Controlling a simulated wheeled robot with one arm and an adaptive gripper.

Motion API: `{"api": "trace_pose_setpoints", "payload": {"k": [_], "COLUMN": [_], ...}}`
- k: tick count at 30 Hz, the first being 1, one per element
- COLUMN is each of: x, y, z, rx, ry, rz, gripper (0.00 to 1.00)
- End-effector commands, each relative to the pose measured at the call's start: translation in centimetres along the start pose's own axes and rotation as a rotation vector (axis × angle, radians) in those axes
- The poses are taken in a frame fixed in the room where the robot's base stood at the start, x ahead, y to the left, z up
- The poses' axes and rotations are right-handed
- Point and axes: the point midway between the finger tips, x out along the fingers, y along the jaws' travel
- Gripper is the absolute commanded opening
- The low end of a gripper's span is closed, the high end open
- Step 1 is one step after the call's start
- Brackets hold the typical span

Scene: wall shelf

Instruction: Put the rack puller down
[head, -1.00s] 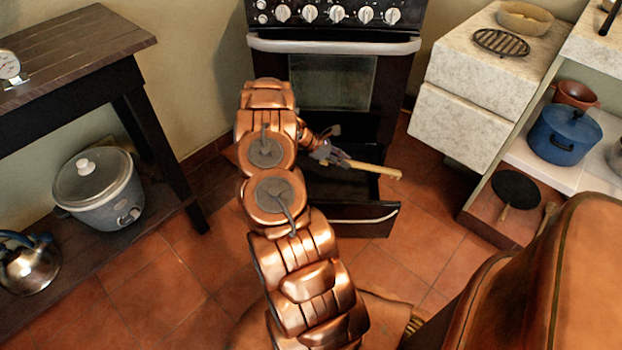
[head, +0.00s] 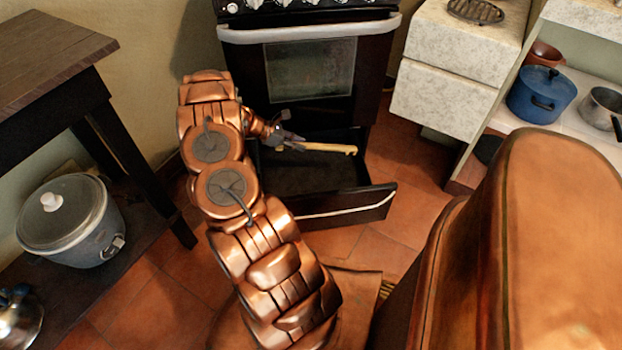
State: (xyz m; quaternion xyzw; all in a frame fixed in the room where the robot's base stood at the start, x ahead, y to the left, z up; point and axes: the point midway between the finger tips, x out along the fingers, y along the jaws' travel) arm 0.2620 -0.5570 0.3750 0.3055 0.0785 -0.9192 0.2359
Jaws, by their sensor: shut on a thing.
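The rack puller is a light wooden stick (head: 328,148) in the head view, held over the open bottom drawer of the stove. My gripper (head: 287,141) is shut on its left end, and the stick points to the right, roughly level. My arm comes up from the lower middle of the picture and reaches to the drawer. The part of the puller inside the jaws is hidden.
The open drawer (head: 350,207) juts out below the black stove (head: 310,75). A dark table (head: 55,110) with a slow cooker (head: 70,219) under it stands at left. Stone drawers (head: 440,99) and a blue pot (head: 541,95) are at right. Tiled floor is clear before the drawer's right side.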

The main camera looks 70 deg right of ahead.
Motion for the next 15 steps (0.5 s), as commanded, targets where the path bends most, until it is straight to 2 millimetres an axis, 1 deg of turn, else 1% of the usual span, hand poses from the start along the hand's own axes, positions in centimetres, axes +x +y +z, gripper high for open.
{"api": "trace_pose_setpoints", "payload": {"k": [1, 7, 15], "x": [0.5, 1.7, 4.2], "y": [0.0, 0.0, 0.0], "z": [-0.7, -2.5, -5.7], "rx": [0.000, -0.001, -0.001], "ry": [0.000, 0.000, 0.000], "rz": [0.000, 0.001, 0.001], "gripper": [0.00, 0.00, 0.00]}}
